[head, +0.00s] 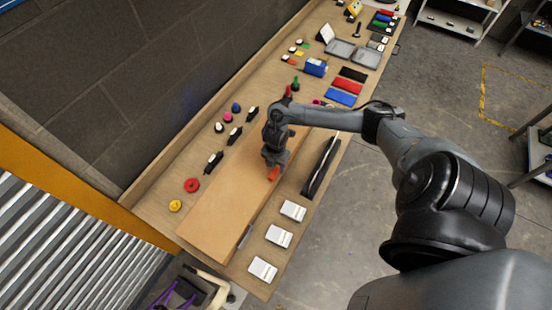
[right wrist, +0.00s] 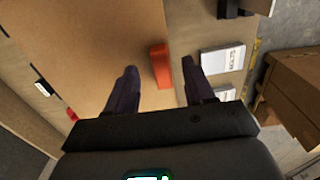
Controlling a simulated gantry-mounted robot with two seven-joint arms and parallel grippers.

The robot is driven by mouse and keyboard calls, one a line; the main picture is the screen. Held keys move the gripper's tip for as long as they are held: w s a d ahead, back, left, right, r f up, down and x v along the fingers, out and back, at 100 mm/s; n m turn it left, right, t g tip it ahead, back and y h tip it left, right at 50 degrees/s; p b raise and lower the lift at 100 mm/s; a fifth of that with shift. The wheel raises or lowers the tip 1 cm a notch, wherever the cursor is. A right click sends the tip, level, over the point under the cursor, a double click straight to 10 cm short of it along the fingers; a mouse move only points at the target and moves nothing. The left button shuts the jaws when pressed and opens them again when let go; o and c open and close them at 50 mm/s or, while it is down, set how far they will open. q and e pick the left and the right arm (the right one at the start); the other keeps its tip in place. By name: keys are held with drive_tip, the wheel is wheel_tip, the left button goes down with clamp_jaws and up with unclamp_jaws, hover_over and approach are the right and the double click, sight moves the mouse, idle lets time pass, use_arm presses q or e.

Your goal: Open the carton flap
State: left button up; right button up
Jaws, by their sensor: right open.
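The carton (head: 215,210) is a long, flat brown box lying on the workbench, and its top looks closed. An orange-red tab (head: 274,174) stands at its right edge; the tab also shows in the right wrist view (right wrist: 160,66). My right gripper (head: 274,163) is over that edge, right at the tab. In the right wrist view my right gripper (right wrist: 158,75) is open, with the tab between its two dark fingers in the picture and nothing clasped. Whether the fingertips are down at the tab's height is hard to tell. My left gripper is not in view.
White labelled boxes (head: 278,236) lie along the bench's right edge. A long black holder (head: 321,167) lies right of the carton. Yellow and red round pieces (head: 192,185) and dark bottles sit on the left. Red and blue bins (head: 347,86) are farther back.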

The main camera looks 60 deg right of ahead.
sight(276, 170)
drive_tip(key=shift+f, duration=1.75)
clamp_jaws()
drive_tip(key=shift+r, duration=0.15)
